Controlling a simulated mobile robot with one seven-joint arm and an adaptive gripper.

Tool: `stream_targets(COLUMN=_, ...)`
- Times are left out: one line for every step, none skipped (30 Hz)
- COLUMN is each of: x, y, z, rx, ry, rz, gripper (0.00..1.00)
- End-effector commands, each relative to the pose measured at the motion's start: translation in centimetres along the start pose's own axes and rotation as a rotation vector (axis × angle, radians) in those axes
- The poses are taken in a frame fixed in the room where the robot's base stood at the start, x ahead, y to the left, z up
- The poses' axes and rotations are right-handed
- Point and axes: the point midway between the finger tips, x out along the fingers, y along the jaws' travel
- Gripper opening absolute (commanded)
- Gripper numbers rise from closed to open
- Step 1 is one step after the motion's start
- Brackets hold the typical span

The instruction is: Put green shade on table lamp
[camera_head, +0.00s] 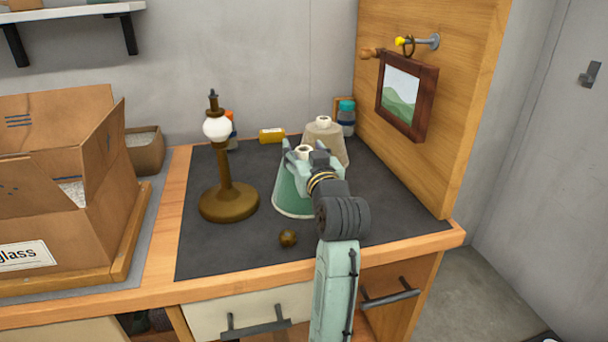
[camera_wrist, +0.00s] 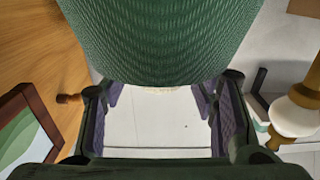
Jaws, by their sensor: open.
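The green shade (camera_head: 291,196) stands on the dark mat at the table's middle, with a pale cap at its top. It also fills the top of the wrist view (camera_wrist: 165,40). My gripper (camera_head: 304,150) is open at the upper part of the shade, with its fingers apart around the cap; I cannot tell whether they touch it. In the wrist view my open fingers (camera_wrist: 165,105) reach to either side of the shade's edge. The table lamp (camera_head: 225,175) stands upright to the left, brass with a white globe bulb and bare of any shade. It shows at the right in the wrist view (camera_wrist: 295,115).
A beige shade (camera_head: 338,150) stands close behind the green one. A small brass knob (camera_head: 288,238) lies near the mat's front. A yellow box (camera_head: 272,135) and bottles (camera_head: 346,118) stand at the back. A framed picture (camera_head: 405,95) hangs on the right panel. A cardboard box (camera_head: 55,165) is left.

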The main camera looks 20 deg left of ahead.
Motion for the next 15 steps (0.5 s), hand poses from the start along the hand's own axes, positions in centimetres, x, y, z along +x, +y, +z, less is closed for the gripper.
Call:
stream_targets(x=0.00, y=0.01, z=0.02, rx=0.000, ry=0.000, rz=0.000, gripper=0.53)
stream_targets(x=-0.01, y=0.01, z=0.02, rx=0.000, ry=0.000, rz=0.000, gripper=0.53)
stream_targets(x=-0.02, y=0.01, z=0.02, rx=0.000, ry=0.000, rz=0.000, gripper=0.53)
stream_targets(x=-0.02, y=0.01, z=0.02, rx=0.000, ry=0.000, rz=0.000, gripper=0.53)
stream_targets(x=-0.03, y=0.01, z=0.02, rx=0.000, ry=0.000, rz=0.000, gripper=0.52)
stream_targets(x=-0.03, y=0.01, z=0.01, rx=0.000, ry=0.000, rz=0.000, gripper=0.49)
stream_targets(x=-0.03, y=0.01, z=0.02, rx=0.000, ry=0.000, rz=0.000, gripper=0.47)
stream_targets(x=-0.04, y=0.01, z=0.02, rx=0.000, ry=0.000, rz=0.000, gripper=0.45)
stream_targets(x=-0.04, y=0.01, z=0.01, rx=0.000, ry=0.000, rz=0.000, gripper=0.43)
stream_targets(x=-0.04, y=0.01, z=0.01, rx=0.000, ry=0.000, rz=0.000, gripper=0.41)
stream_targets(x=-0.04, y=0.00, z=0.01, rx=0.000, ry=0.000, rz=0.000, gripper=0.39)
stream_targets(x=-0.04, y=0.00, z=0.01, rx=0.000, ry=0.000, rz=0.000, gripper=0.36)
stream_targets(x=-0.05, y=0.00, z=0.01, rx=0.000, ry=0.000, rz=0.000, gripper=0.34)
stream_targets(x=-0.05, y=0.00, z=0.01, rx=0.000, ry=0.000, rz=0.000, gripper=0.32)
stream_targets(x=-0.05, y=0.00, z=0.01, rx=0.000, ry=0.000, rz=0.000, gripper=0.29)
